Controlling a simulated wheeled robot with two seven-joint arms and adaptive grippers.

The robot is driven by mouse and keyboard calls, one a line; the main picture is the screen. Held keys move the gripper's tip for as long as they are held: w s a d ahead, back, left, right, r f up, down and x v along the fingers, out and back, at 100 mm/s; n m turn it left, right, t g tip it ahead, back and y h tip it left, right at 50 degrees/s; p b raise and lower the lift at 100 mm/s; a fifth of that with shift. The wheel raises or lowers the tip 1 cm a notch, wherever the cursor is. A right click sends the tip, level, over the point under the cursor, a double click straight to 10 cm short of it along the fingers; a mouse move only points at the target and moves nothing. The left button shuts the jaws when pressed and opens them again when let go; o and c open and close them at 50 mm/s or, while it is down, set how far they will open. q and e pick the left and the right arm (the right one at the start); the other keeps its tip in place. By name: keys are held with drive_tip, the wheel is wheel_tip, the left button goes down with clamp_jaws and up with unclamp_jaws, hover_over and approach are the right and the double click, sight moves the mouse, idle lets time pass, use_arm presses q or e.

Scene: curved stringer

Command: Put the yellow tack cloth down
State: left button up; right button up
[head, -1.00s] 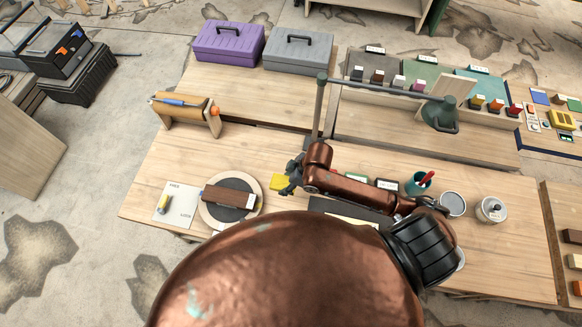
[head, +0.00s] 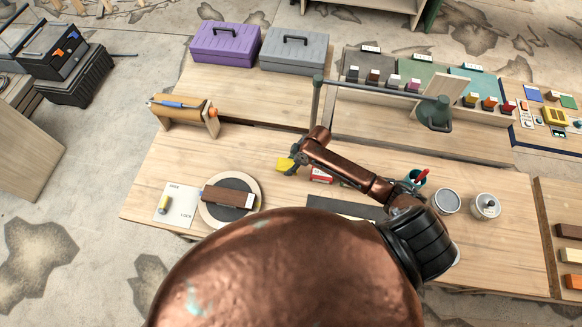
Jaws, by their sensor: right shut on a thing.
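The yellow tack cloth (head: 284,164) shows in the head view as a small yellow piece at the tip of my right arm. My right gripper (head: 291,162) is shut on it, over the middle of the wooden bench (head: 255,150). I cannot tell whether the cloth touches the bench top. My left gripper is not in view.
A round turntable (head: 212,216) with a brown block (head: 222,195) and a white card (head: 175,205) lie to the left. A red-and-white box (head: 321,175) is close right of the gripper. Tins (head: 485,207) stand at the right. Bench left of the gripper is clear.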

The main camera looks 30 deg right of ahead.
drive_tip(key=shift+w+d+f, duration=0.15)
drive_tip(key=shift+f, duration=1.65)
drive_tip(key=shift+f, duration=0.1)
drive_tip(key=o, duration=1)
drive_tip(key=v, duration=1.2)
